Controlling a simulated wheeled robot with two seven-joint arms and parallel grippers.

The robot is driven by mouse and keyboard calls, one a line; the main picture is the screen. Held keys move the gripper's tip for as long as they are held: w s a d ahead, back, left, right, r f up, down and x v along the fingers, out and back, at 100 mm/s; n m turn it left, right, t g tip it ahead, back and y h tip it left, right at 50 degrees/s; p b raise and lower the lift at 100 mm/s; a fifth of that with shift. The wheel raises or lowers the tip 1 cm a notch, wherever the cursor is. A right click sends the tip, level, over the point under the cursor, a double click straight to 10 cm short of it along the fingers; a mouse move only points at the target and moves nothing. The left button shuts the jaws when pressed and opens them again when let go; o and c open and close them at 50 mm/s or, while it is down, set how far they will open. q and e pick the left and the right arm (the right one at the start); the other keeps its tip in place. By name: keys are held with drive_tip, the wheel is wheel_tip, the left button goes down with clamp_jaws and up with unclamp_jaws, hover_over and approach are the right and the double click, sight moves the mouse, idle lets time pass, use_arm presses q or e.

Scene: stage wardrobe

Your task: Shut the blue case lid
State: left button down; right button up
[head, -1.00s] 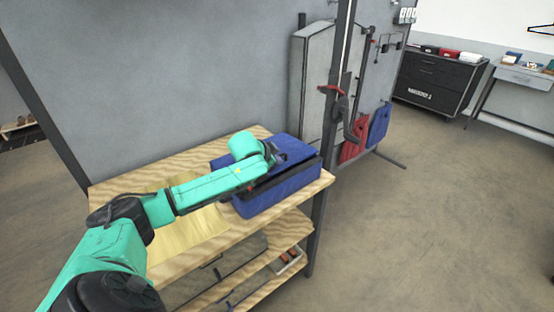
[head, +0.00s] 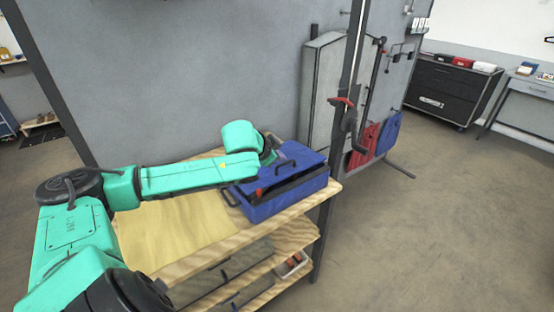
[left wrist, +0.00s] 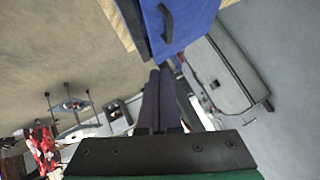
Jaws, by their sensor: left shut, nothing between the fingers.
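The blue case (head: 285,204) stands on the wooden bench top near its right end. Its blue lid (head: 305,158), with a dark handle, lies low over the base, and a dark gap shows along the front, with a small red thing in it. My left gripper (head: 268,154) is at the lid's left part in the head view; its fingertips are hard to make out there. In the left wrist view the gripper (left wrist: 160,72) is shut and empty, its fingertips close to the lid (left wrist: 183,22) and its handle. Whether they touch cannot be told. My right gripper is not in view.
The bench top (head: 170,232) is bare left of the case. A grey panel wall (head: 190,70) rises behind it. A dark upright post (head: 347,120) stands just right of the case. Lower shelves (head: 262,265) hold dark items. Open floor lies to the right.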

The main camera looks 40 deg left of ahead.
sight(281, 174)
use_arm(q)
drive_tip(key=d+f+m+t+h, duration=0.2)
drive_tip(key=d+h, duration=0.2)
drive_tip(key=d, duration=0.1)
drive_tip(key=s+a+t, duration=0.3)
drive_tip(key=s+a, duration=0.1)
drive_tip(key=a, duration=0.5)
drive_tip(key=shift+y, duration=0.3)
drive_tip(key=b+x, duration=0.4)
drive_tip(key=x, duration=0.2)
drive_tip(key=shift+w, duration=0.1)
drive_tip(key=shift+w+d+f+b, duration=0.1)
drive_tip(key=shift+w+b, duration=0.4)
drive_tip(key=shift+w, duration=0.5)
drive_tip(key=shift+x, duration=1.2)
drive_tip(key=f, duration=0.1)
drive_tip(key=a+f+p, duration=0.1)
drive_tip(key=shift+a+f, duration=0.15)
drive_tip(key=shift+f, duration=0.2)
drive_tip(key=shift+a+f, duration=0.2)
drive_tip(key=shift+f, duration=0.25)
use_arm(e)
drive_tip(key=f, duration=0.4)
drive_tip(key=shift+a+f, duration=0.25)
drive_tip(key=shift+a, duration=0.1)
